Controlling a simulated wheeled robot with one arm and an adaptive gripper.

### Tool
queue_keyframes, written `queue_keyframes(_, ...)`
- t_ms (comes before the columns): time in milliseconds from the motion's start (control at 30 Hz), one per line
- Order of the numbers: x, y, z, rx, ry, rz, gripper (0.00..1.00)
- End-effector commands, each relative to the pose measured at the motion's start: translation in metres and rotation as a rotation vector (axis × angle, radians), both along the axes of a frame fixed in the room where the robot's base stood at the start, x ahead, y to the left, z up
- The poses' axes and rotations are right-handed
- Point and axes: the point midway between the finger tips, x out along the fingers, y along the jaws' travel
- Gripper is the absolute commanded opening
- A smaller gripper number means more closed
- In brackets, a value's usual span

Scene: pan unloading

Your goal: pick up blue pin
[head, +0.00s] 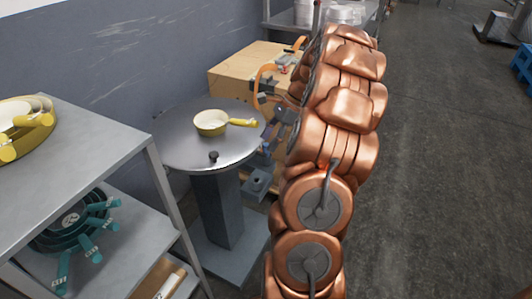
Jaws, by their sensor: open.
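I cannot make out a blue pin for certain. A small dark knob-like piece (213,155) stands near the front edge of the round grey table (180,140). A yellow-green pan (210,123) with a pale inside stands on the same table, its yellow handle pointing right. My gripper (262,165) is open, beside the right edge of the round table. It is partly hidden by my copper arm, and its fingers are hard to separate. Some bluish patches show around it, too small to tell apart. I see nothing held in it.
A grey metal shelf (75,150) stands at left, with yellow pans (38,120) on top and teal-handled dark pans (75,225) below. A wooden box (240,75) stands behind the round table.

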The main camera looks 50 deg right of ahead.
Motion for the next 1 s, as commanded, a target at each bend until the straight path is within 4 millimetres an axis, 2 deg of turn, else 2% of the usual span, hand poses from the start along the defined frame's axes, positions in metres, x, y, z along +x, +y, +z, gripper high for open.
queue_keyframes(267, 0.0015, 0.0021, -0.0045, -0.002, -0.001, 0.000, 0.52)
queue_keyframes(767, 0.0011, 0.0023, -0.0045, -0.002, -0.001, 0.000, 0.01)
queue_keyframes(1000, 0.0012, 0.0022, -0.0044, -0.002, -0.001, 0.000, 0.00)
